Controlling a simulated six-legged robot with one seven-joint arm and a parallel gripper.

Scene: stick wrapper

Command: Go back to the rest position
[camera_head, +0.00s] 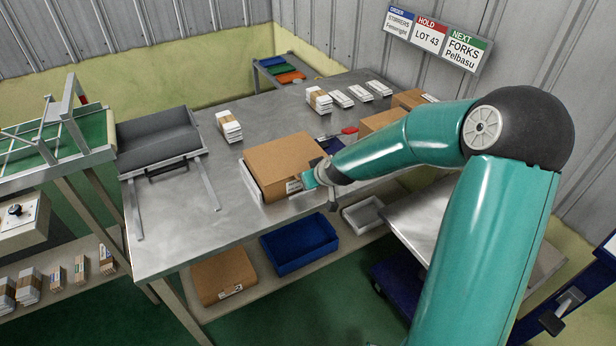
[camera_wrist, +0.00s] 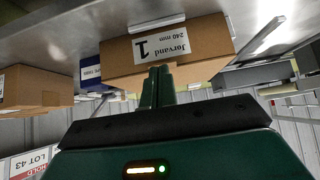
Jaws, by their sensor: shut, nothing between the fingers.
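My gripper (camera_head: 322,177) is at the front right corner of a large cardboard box (camera_head: 282,160) on the steel table (camera_head: 175,235). In the wrist view its two green fingers (camera_wrist: 159,72) are together, with nothing seen between them. They point towards the box (camera_wrist: 200,38), whose white label reads "Jorvand 240 mm" and "1". That view is upside down. I cannot tell whether the fingertips touch the box. My teal arm reaches in from the right.
Bundles of white sticks (camera_head: 229,126) and other cardboard boxes (camera_head: 381,121) stand on the table. A blue bin (camera_head: 300,245) and another carton (camera_head: 222,275) are on the shelf below. A dark sloped tray (camera_head: 158,140) is at the left. The table's front left is clear.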

